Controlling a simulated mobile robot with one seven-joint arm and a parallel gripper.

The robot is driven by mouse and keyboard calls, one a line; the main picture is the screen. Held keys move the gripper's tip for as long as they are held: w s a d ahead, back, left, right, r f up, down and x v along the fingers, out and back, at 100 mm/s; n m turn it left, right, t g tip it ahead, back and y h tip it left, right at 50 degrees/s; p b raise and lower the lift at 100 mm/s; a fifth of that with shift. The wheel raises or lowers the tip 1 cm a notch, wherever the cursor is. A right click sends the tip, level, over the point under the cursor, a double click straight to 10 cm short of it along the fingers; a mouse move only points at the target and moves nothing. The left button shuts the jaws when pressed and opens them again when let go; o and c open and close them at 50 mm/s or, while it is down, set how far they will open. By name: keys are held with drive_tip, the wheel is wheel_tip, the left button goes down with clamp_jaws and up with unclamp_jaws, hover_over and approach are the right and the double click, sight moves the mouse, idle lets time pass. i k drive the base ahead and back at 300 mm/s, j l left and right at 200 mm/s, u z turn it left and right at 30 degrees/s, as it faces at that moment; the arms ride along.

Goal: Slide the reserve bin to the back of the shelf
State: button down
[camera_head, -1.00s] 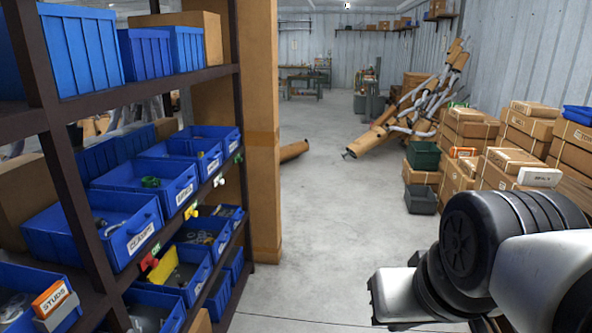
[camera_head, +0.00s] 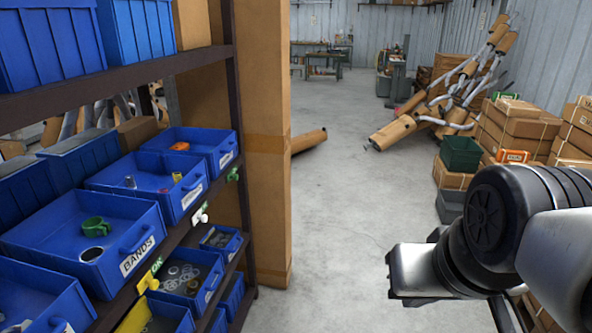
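A dark-framed shelf rack (camera_head: 160,66) fills the left side of the head view. On its middle level stands a row of open blue bins, among them a bin labelled BANDS (camera_head: 128,262) holding a green ring and a metal ring. Behind this row are more blue bins (camera_head: 85,158), set deeper on the shelf. No label that I can read says reserve, so I cannot tell which bin is the reserve one. Part of my arm (camera_head: 490,235) shows at the lower right, away from the shelf. My gripper's fingers are not visible.
Tall blue bins (camera_head: 135,32) stand on the upper shelf, and more bins (camera_head: 190,275) on the lower one. A tall cardboard column (camera_head: 264,150) stands at the rack's end. Clear concrete floor (camera_head: 335,215) lies ahead. Cartons (camera_head: 520,130) and mufflers (camera_head: 395,132) are at right.

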sight(226, 242)
drive_tip(key=i+u, duration=0.3)
drive_tip(key=i, duration=0.15)
drive_tip(key=i+l+u, duration=0.25)
drive_tip(key=i, duration=0.15)
drive_tip(key=i+l+u, duration=0.6)
drive_tip(key=u, duration=0.2)
drive_tip(key=i+l+u, duration=0.65)
drive_tip(key=l, duration=0.2)
drive_tip(key=l+u, duration=0.15)
drive_tip(key=l, duration=0.2)
drive_tip(key=i, duration=0.05)
